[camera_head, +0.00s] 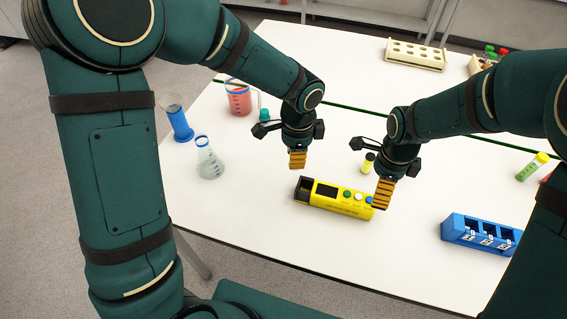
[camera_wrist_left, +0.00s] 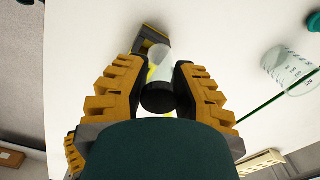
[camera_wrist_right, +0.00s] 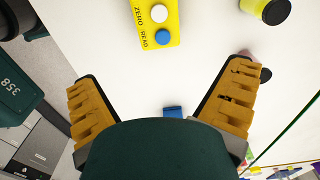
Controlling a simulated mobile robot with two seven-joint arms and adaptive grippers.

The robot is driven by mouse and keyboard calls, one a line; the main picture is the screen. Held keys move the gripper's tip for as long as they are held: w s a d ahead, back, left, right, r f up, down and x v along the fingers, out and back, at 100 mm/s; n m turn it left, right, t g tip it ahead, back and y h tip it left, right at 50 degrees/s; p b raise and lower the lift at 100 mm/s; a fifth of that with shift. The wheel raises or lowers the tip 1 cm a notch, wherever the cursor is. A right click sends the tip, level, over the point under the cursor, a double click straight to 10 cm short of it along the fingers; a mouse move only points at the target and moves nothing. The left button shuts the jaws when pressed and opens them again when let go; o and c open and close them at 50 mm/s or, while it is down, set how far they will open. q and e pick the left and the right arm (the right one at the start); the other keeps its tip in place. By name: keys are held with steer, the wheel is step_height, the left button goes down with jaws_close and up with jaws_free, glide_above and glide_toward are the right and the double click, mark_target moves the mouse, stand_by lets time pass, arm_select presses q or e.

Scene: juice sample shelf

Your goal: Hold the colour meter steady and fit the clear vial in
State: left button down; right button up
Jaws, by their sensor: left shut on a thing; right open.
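The yellow colour meter (camera_head: 335,197) lies on the white table, with a dark well at its left end and a row of buttons toward its right end. Its dark end shows in the left wrist view (camera_wrist_left: 152,37). My left gripper (camera_head: 297,160) is shut on the clear vial (camera_wrist_left: 161,67), gripping near its black cap above the table; the fingers hide the vial in the head view. The vial's clear end points toward the meter's dark end. My right gripper (camera_head: 383,194) is open and empty by the meter's right end; the meter (camera_wrist_right: 156,26) lies ahead of its fingers.
A small bottle with yellow contents (camera_head: 367,163) stands behind the meter. A blue rack (camera_head: 480,233) is at right, a conical flask (camera_head: 208,160), blue-based cylinder (camera_head: 179,122) and red jug (camera_head: 239,99) at left. A cream rack (camera_head: 415,55) is at the back. The front table is clear.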

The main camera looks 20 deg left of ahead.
mark_target(369, 208)
steer(key=shift+f, duration=0.1)
arm_select(q)
steer(key=d+r+m, duration=0.1)
steer(key=r+m, duration=0.1)
steer(key=m, duration=0.1)
steer(key=d+r+m, duration=0.2)
steer(key=m, duration=0.1)
steer(key=shift+w+d+r, duration=0.1)
steer(key=shift+d, duration=0.1)
arm_select(e)
step_height(369, 208, down, 12)
steer(key=shift+r, duration=0.1)
steer(key=shift+c, duration=0.3)
steer(key=c, duration=1.3)
arm_select(q)
step_height(369, 208, down, 10)
